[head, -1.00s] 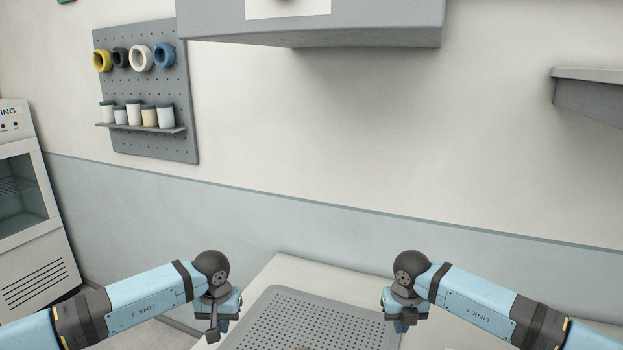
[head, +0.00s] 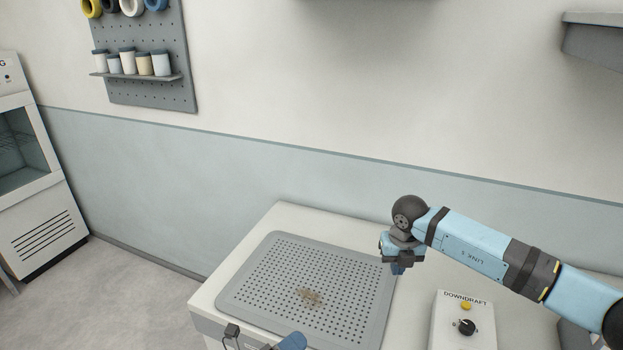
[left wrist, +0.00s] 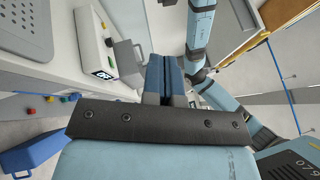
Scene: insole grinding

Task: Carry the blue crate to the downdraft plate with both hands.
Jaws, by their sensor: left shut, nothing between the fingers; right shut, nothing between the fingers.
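The downdraft plate (head: 255,262) is a grey perforated panel on a white bench in the head view. My left gripper (head: 290,342) shows only in part at the bottom edge, by the plate's near side. In the left wrist view its blue fingers (left wrist: 165,78) are together, with nothing between them. My right gripper (head: 401,268) is shut and empty, above the plate's right edge. A blue crate-like box (left wrist: 35,146) shows at the lower left of the left wrist view, apart from the fingers. No blue crate shows in the head view.
A small brown patch of debris (head: 309,297) lies on the plate. A white control box (head: 464,325) labelled DOWNDRAFT, with a knob, stands right of the plate. A white cabinet (head: 42,215) stands at the left. Bare floor (head: 120,290) lies between cabinet and bench.

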